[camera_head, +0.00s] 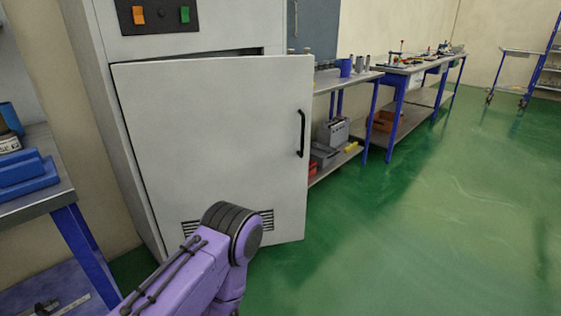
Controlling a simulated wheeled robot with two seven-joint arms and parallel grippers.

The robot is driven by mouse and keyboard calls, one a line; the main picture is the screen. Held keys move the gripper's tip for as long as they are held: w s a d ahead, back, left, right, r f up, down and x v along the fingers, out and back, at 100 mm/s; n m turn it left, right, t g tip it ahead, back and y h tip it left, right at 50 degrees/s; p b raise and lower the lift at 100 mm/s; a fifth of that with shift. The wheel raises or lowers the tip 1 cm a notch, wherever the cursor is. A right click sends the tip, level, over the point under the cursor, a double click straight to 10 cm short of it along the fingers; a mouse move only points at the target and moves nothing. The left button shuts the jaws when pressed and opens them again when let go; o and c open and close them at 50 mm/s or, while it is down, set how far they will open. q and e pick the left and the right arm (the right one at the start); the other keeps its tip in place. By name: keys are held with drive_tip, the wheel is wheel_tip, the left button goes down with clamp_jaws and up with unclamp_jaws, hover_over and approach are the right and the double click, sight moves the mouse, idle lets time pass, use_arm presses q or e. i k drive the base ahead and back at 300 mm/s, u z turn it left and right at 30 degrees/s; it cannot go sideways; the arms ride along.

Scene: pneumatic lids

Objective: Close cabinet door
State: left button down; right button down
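The light grey cabinet door (215,130) stands ajar on the tall cabinet (185,42). A dark gap shows along its top edge, and its right side is swung out from the cabinet front. A black vertical handle (301,133) is near the door's right edge. A purple arm link of mine with a dark joint comes in from the lower left and covers part of the door's lower vent. I cannot tell whether it touches the door. Neither gripper shows in this view.
A blue-legged workbench (45,205) with blue bins stands at the left, close to the cabinet. More workbenches (400,68) with tools and boxes run along the wall to the right. The green floor (430,220) at the right is clear. A cart (515,75) stands far right.

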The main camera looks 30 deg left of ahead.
sight(205, 132)
drive_tip(key=u, duration=0.85)
drive_tip(key=i, duration=0.8)
drive_tip(key=u, duration=0.9)
